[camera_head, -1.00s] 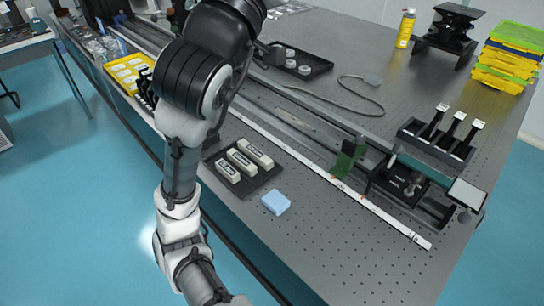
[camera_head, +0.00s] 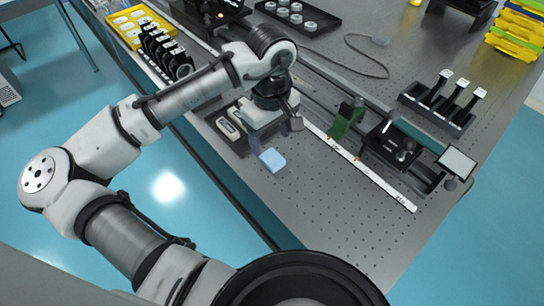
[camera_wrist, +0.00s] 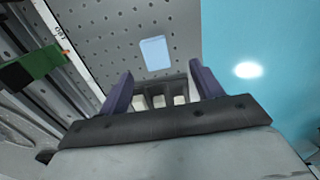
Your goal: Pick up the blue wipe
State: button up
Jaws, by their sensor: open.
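The blue wipe (camera_head: 272,160) is a small light-blue square lying flat on the perforated grey table top, near its front edge. My gripper (camera_head: 276,140) is above the table close behind the wipe, its jaws spread and empty. In the wrist view the wipe (camera_wrist: 155,53) lies beyond the fingertips, roughly in line with the gap between the two purple fingers of my gripper (camera_wrist: 160,72). The fingers appear apart from the wipe; the exact height above the table is hard to tell.
A dark tray (camera_head: 240,148) with pale boxes sits beside the wipe, partly hidden by my gripper. A green block (camera_head: 346,121) and a long white ruler (camera_head: 375,178) lie to the right. The perforated table top (camera_head: 320,210) right of the wipe is clear.

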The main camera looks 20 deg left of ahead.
aim_at(272, 157)
notch_tip(272, 157, down, 3)
jog(key=shift+r, duration=0.15)
jog(key=shift+w+f+p, duration=0.25)
jog(key=shift+f, duration=1.05)
jog(key=shift+w+f+p, duration=0.2)
jog(key=shift+f, duration=1.1)
jog(key=c, duration=1)
